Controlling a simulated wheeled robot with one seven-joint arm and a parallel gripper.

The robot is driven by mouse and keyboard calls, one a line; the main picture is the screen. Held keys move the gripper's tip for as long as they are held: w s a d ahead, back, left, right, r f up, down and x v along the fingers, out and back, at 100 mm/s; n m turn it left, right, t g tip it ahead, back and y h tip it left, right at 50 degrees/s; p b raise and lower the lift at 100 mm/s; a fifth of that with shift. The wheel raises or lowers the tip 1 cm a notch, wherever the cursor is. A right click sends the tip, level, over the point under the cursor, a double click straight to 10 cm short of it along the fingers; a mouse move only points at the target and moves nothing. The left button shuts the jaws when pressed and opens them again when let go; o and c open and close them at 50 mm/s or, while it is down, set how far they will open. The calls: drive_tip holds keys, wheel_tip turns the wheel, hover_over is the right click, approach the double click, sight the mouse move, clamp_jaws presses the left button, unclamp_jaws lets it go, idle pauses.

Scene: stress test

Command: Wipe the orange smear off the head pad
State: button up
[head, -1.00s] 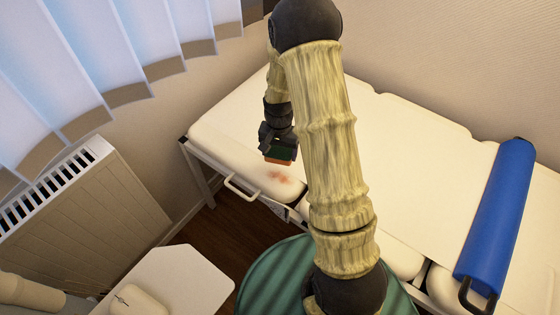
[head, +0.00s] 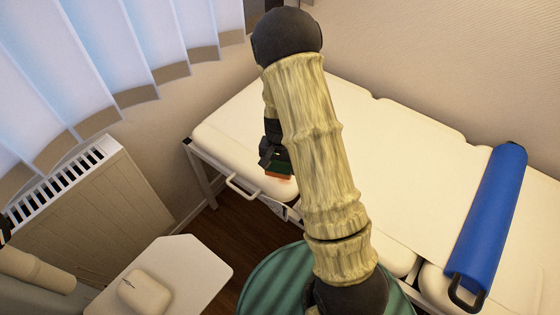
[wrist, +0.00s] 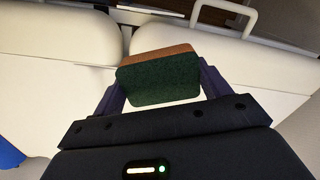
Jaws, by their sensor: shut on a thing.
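My gripper (head: 279,168) is shut on a sponge with a green face and an orange-brown side. The sponge (wrist: 158,82) shows between the two fingers in the wrist view. In the head view the gripper is over the near left part of the cream head pad (head: 225,130), low at its surface; I cannot tell whether the sponge touches it. In the wrist view the head pad (wrist: 235,65) lies around and beyond the sponge, with a gap to another cushion at left.
A blue bolster (head: 490,220) lies across the table's right part. A white handle (head: 241,187) sticks out from the table's near edge. A radiator (head: 95,200) stands at left, and a white side table (head: 195,265) with a small cushion (head: 146,292) is at lower left.

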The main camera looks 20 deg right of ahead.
drive_tip(key=shift+w+a+f, duration=0.1)
drive_tip(key=shift+w+f, duration=0.05)
drive_tip(key=shift+f, duration=0.1)
